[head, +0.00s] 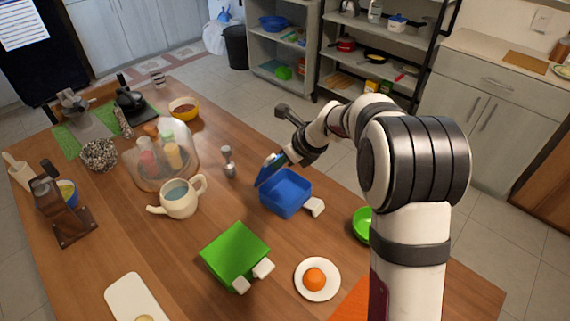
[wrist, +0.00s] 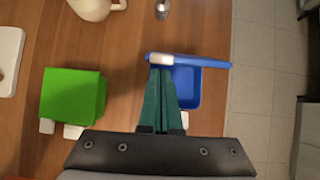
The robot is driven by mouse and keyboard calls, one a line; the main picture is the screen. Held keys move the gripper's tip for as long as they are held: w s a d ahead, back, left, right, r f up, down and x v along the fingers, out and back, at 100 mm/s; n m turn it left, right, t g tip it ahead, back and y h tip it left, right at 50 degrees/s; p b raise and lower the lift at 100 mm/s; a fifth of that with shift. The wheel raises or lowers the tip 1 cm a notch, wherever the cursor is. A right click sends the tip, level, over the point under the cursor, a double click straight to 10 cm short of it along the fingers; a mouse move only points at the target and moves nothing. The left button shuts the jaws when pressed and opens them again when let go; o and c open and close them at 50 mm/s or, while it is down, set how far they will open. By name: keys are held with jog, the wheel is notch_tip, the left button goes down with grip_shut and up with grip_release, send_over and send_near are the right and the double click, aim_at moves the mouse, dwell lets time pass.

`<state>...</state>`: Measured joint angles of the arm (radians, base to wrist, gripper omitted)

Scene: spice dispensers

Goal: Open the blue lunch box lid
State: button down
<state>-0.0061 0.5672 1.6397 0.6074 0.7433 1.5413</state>
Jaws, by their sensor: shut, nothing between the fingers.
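The blue lunch box (head: 287,198) stands on the wooden table with its inside showing. Its lid (head: 268,170) stands raised, roughly upright, along the far-left side of the box. In the wrist view the lid (wrist: 205,61) shows nearly edge-on as a thin blue strip, with a white latch at its left end. The box's inside (wrist: 187,85) shows below it. My gripper (wrist: 160,70) is shut and empty, its green fingertips at or close to the lid's latch end. I cannot tell whether they touch. In the head view my gripper (head: 280,158) is beside the lid, its tips partly hidden.
A shut green lunch box (head: 235,253) stands left of the blue one and nearer. A plate with an orange (head: 316,279), a green bowl (head: 361,224), a teapot (head: 180,199) and a metal shaker (head: 228,162) stand around. Bare table lies between the boxes.

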jog(key=shift+w+a+r, duration=0.3)
jog(key=shift+w+a, duration=0.15)
jog(key=shift+a, duration=0.05)
jog(key=shift+w+a+r, duration=0.3)
jog(key=shift+w+a, duration=0.15)
jog(key=shift+a, duration=0.05)
jog(key=shift+w+a+r, duration=0.2)
jog(key=shift+w+a, duration=0.25)
jog(key=shift+a, duration=0.05)
jog(key=shift+w+a+r, duration=0.15)
jog(key=shift+w+a, duration=0.25)
jog(key=shift+a, duration=0.05)
jog(key=shift+w+a+r, duration=0.1)
jog(key=shift+w+a, duration=0.8)
jog(key=shift+a, duration=0.05)
